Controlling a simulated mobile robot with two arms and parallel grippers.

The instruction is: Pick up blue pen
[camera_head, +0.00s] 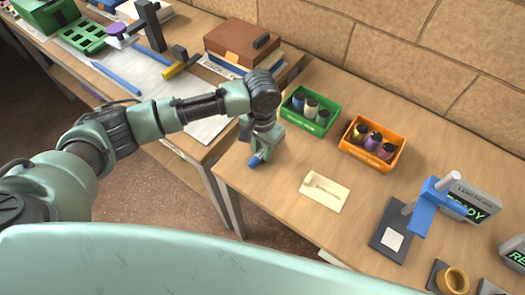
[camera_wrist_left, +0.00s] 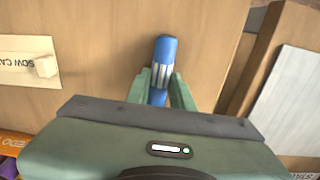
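The blue pen (camera_wrist_left: 166,50) is a short, thick blue cylinder with a white striped band. In the left wrist view it sits between the two fingers of my left gripper (camera_wrist_left: 160,88), which press against both its sides. In the head view my left gripper (camera_head: 262,143) points down near the left edge of the right-hand table, with the pen's blue end (camera_head: 256,161) showing below it. I cannot tell whether the pen still touches the table. My right gripper is not in view.
A green bin (camera_head: 325,128) and an orange bin (camera_head: 384,163) hold small bottles beside the gripper. A cream card (camera_head: 324,191) lies in front. A blue-armed stand (camera_head: 428,208) is at right. On the left table lie a long blue pencil (camera_head: 117,78) and a brown box (camera_head: 238,42).

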